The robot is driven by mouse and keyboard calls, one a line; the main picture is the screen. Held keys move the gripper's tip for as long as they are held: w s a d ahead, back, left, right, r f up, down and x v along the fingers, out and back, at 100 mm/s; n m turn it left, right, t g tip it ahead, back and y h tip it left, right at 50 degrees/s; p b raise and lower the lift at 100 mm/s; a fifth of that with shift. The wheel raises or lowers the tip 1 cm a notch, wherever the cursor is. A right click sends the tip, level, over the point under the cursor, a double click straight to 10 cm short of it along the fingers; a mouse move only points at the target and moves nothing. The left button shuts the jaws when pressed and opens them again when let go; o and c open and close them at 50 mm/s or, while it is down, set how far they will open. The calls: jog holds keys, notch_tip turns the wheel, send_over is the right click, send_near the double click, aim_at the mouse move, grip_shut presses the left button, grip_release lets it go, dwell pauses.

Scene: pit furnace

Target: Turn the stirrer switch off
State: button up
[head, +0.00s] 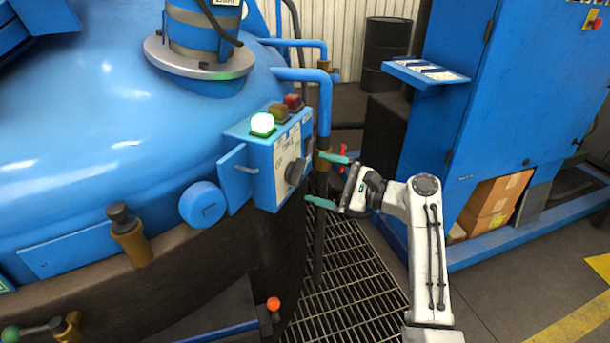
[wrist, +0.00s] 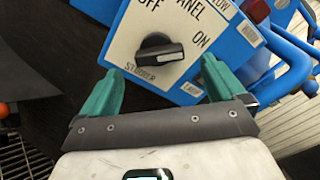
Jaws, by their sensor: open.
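The stirrer switch (head: 296,172) is a black rotary knob on the white face plate of a blue control box (head: 237,135). In the wrist view the knob (wrist: 160,50) sits between the words OFF and ON, with STIRRER printed below it. Its white mark is at its right end, on the ON side. My gripper (head: 326,180) is open and empty, its green fingers spread and facing the plate. In the wrist view its fingertips (wrist: 160,77) lie to either side of and below the knob, apparently not touching it.
A lit green lamp (head: 262,123) and unlit amber and red lamps (head: 293,102) top the box. Blue pipes (head: 323,100) run close behind it. A blue cabinet (head: 520,80) stands right. Floor grating (head: 345,285) lies below my gripper.

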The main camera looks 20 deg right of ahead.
aim_at(303, 174)
jog(key=shift+x, duration=2.35)
jog(key=shift+s, duration=0.1)
jog(key=c, duration=1)
jog(key=shift+c, duration=0.2)
